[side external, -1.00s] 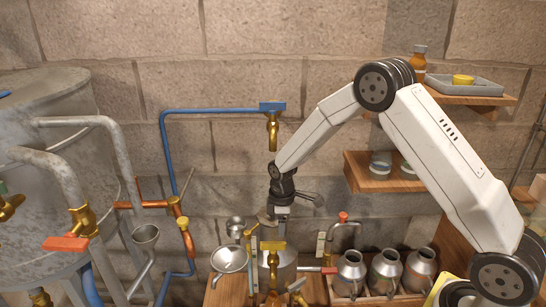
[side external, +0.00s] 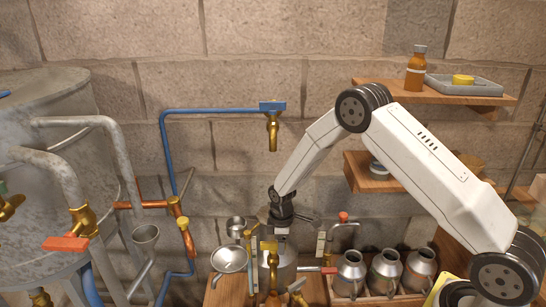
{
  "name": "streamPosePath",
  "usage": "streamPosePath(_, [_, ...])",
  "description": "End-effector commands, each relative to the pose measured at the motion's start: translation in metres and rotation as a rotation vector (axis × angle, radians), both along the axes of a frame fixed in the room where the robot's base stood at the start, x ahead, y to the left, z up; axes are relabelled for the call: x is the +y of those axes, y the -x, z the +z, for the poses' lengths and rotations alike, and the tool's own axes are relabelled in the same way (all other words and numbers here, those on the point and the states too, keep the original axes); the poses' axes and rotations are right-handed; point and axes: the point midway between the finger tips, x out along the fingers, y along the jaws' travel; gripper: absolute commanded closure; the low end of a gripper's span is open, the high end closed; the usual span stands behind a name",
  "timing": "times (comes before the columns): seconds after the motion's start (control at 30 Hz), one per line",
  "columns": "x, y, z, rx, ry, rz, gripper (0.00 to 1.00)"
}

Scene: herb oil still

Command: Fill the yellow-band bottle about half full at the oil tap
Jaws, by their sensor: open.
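My gripper (side external: 281,231) points down above a metal vessel (side external: 286,268) at the low centre. Its jaws are open, and the fingertips are small and partly lost among the fittings. A brass tap with a yellow handle (side external: 272,246) stands in front of this vessel; I cannot tell for sure that it is the oil tap. An amber bottle (side external: 416,75) with a pale band and grey cap stands upright on the upper shelf. No clearly yellow band shows on any bottle, so I cannot tell where the yellow-band bottle is.
Several metal jugs (side external: 386,272) stand in a wooden crate at the lower right. A metal funnel (side external: 229,260) is left of my gripper. A blue pipe with a brass tap (side external: 273,134) hangs above. A grey tray (side external: 464,85) shares the upper shelf (side external: 390,87). The large still (side external: 45,110) fills the left.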

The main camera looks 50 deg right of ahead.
Motion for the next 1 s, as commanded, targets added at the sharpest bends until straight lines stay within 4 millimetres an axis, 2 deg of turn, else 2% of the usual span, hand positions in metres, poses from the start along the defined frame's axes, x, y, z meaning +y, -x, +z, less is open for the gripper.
streamPosePath(0.07, [0.0,0.0,0.0001,0.0,0.0,0.0,0.39])
streamPosePath(0.1, [0.0,0.0,0.0001,0.0,0.0,0.0,0.45])
streamPosePath(0.27, [-0.0001,0.0001,0.0003,0.0,0.0,0.0,0.96])
streamPosePath(0.3, [0.0,0.0,0.0003,0.0,0.0,0.0,1.0])
streamPosePath(0.67, [-0.0004,-0.0006,0.0005,0.0,0.0,0.021,1.0])
streamPosePath(1.0, [-0.0033,-0.0047,0.0007,0.0,0.001,0.241,1.0])
